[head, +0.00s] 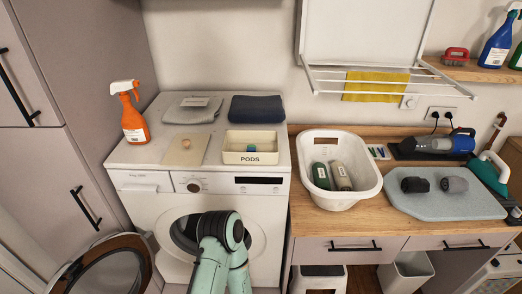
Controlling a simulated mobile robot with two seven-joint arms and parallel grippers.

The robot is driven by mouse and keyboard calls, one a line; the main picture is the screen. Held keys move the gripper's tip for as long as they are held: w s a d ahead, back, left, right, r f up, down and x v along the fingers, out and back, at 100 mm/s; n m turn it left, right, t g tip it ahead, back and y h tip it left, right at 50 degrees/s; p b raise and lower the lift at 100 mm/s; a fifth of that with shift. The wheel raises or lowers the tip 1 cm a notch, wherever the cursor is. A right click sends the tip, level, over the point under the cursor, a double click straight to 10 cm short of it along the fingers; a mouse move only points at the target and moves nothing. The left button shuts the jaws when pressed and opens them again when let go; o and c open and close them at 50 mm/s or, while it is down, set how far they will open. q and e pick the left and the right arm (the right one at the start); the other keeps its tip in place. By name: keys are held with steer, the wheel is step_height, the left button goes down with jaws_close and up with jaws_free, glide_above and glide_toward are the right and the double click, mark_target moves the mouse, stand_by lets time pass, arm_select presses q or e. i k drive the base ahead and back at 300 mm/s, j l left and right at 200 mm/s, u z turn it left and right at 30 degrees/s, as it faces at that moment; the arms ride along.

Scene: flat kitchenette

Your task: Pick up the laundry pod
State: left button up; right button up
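A cream box labelled PODS (233,158) stands on top of the washing machine, at its front right. A small blue-green item that looks like a laundry pod (250,148) lies inside the box. A second small item (187,143) lies on a beige board or cloth to the left of the box; it is too small to tell what it is. A mint-green arm of mine rises from the bottom in front of the washer door. No gripper fingers show in the head view, and nothing is seen touching the box or the pod.
The washing machine (151,158) also bears an orange spray bottle (132,115), a grey folded cloth (190,114) and a dark folded cloth (256,109). A white basket (341,196) with bottles stands on the wooden counter to the right. An open round door (112,270) is at lower left.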

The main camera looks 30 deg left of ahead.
mark_target(250, 148)
steer(key=l+u, duration=0.15)
steer(key=u, duration=0.25)
steer(key=l+u, duration=0.15)
steer(key=u, duration=0.3)
steer(key=l+u, duration=0.15)
steer(key=u, duration=0.25)
